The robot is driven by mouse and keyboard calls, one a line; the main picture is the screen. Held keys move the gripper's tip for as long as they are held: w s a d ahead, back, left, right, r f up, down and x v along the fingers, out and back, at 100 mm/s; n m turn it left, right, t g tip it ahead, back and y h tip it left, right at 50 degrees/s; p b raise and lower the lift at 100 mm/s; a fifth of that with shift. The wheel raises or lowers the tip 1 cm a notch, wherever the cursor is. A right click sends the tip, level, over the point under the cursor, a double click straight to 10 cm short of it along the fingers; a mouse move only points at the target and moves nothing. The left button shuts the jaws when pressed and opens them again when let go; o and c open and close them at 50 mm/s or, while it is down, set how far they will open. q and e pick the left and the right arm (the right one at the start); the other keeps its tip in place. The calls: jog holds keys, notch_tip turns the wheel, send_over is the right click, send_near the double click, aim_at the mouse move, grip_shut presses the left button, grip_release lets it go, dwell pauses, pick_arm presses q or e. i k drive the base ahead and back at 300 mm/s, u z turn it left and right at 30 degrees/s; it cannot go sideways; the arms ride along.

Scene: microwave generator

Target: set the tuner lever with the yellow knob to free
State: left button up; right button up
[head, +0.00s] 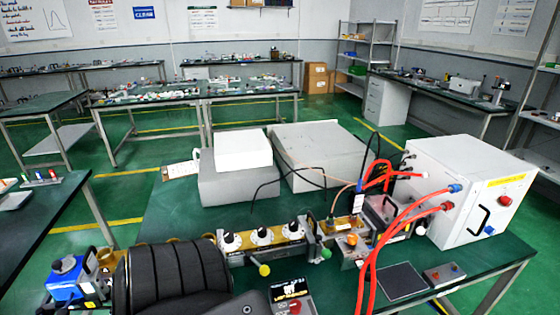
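The tuner (266,247) is a brass-coloured block on the green table, with three black knobs on white dials in a row along its top. A lever ending in a round yellow knob (264,270) sticks out at its front, low and below the middle dial. I cannot read any marking for the lever's position. A second lever with a green knob (326,254) stands at the tuner's right end. Neither of my grippers is in view.
A large black ribbed shape (175,278) fills the near left and hides part of the table. The white generator box (465,190) stands right, with red hoses running down in front. Grey boxes (318,152) stand behind the tuner. A dark flat pad (402,281) lies at the front right.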

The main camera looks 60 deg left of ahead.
aim_at(264, 271)
jog(key=z, duration=0.1)
jog(key=k, duration=0.1)
jog(key=u, duration=1.7)
